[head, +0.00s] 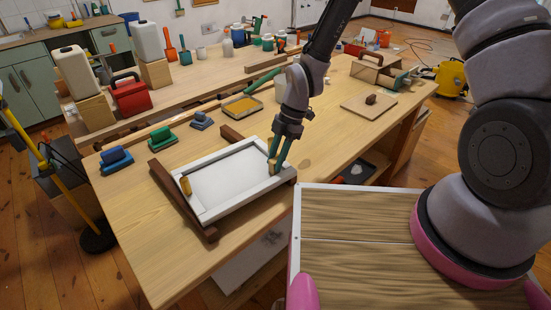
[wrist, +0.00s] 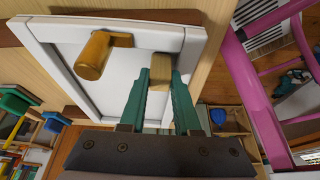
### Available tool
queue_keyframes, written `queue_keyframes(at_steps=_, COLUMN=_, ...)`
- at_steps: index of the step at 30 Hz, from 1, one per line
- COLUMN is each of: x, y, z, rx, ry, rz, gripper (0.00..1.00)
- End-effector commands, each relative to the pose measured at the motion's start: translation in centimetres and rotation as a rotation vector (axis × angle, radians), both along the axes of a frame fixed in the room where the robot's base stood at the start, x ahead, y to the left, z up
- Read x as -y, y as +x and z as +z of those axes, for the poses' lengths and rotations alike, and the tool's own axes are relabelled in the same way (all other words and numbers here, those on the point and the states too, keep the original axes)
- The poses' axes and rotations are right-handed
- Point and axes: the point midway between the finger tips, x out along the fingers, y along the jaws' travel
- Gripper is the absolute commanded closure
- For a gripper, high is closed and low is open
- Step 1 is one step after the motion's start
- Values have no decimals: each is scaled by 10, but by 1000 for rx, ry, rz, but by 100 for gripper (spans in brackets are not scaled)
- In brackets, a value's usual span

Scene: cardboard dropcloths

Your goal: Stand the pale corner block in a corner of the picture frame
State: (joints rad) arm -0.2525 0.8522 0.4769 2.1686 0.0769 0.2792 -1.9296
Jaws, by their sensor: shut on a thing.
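The white picture frame (head: 235,207) lies on two dark wooden bars on the workbench, around a pale panel. My gripper (head: 273,167) is at its right corner, fingers pointing down. In the wrist view my gripper (wrist: 160,78) has its green fingers shut on the pale corner block (wrist: 160,67), whose end shows between the fingertips, just inside the frame's rails. Whether the block touches the panel or the rails I cannot tell. A golden-brown block with a rounded handle (wrist: 95,55) is by another part of the same rail; it shows at the frame's left end (head: 185,185).
Blue (head: 116,161) and green (head: 161,137) handled tools stand behind the frame at left. A yellow-filled tray (head: 242,107) and a board with a brown knob (head: 368,105) lie farther back. The bench's front left is clear.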

Motion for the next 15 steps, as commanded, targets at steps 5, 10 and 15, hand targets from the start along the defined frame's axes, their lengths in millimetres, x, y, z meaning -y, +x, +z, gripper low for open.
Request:
queue_keyframes(at_steps=5, x=3, y=1, z=0, rx=0, ry=0, rz=0, gripper=100)
queue_keyframes(at_steps=10, x=5, y=1, z=0, rx=0, ry=0, rz=0, gripper=100)
queue_keyframes(at_steps=15, x=8, y=1, z=0, rx=0, ry=0, rz=-1, gripper=100)
